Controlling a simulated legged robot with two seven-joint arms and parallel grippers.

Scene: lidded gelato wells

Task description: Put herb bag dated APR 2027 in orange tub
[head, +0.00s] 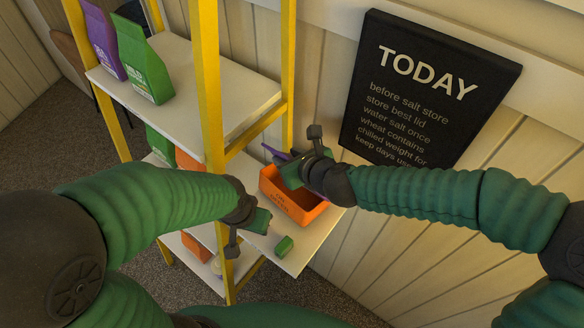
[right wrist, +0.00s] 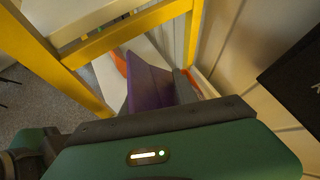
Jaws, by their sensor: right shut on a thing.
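A purple bag (right wrist: 150,88) is in my right gripper, which is shut on it. In the head view only a sliver of the bag (head: 272,151) shows beyond the gripper (head: 283,160); no date can be read. The orange tub (head: 300,209) stands on the lower white shelf, with dark lettering on its front. My right gripper is above the tub's back left part. My left gripper (head: 262,222) is low over the shelf, left of the tub and in front of it. Its fingers are not clear, so its opening cannot be told.
On the upper white shelf (head: 250,92) stand a purple bag (head: 103,38) and a green bag (head: 142,62). Yellow posts (head: 209,85) frame the shelves. A small green piece (head: 284,245) shows at the lower shelf's front. A black TODAY board (head: 425,90) is on the wall.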

